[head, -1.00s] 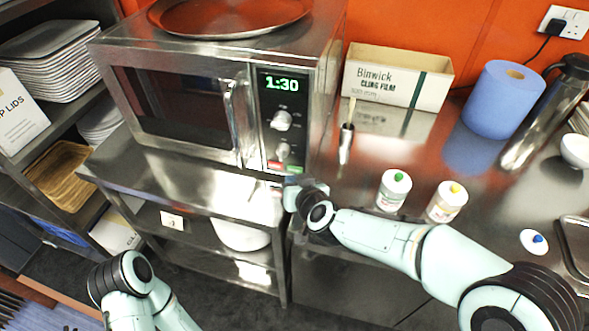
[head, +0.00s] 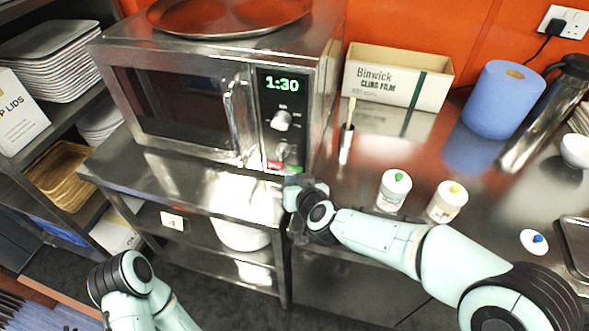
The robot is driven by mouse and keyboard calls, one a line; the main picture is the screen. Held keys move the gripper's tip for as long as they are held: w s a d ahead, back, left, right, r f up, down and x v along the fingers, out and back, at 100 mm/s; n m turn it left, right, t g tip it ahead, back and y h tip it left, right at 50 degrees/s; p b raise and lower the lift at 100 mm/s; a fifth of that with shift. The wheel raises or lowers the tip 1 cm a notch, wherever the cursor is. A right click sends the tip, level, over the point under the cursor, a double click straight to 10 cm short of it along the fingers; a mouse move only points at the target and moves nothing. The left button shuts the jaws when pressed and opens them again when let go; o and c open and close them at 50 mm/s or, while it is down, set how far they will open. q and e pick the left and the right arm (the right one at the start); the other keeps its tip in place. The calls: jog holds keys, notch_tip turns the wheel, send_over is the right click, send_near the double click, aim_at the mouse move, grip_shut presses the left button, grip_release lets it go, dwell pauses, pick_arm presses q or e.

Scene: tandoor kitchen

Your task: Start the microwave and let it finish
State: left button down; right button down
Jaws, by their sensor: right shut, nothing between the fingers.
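The steel microwave (head: 190,108) stands on a steel bench with its door shut. Its green display (head: 282,84) reads 1:30. Two knobs sit below the display, and a red button (head: 274,165) and a green button (head: 293,169) are at the panel's bottom. My right gripper (head: 290,183) is shut and empty, just below and in front of the green button. Its fingertips are small here, and I cannot tell whether they touch the panel. My left arm shows at the bottom left, but its gripper is outside the picture.
A round metal tray (head: 230,14) lies on top of the microwave. Stacked trays (head: 62,62) fill the left shelf.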

jog(key=shift+w, duration=0.15)
jog(key=shift+w+d, duration=0.1)
jog(key=shift+w, duration=0.15)
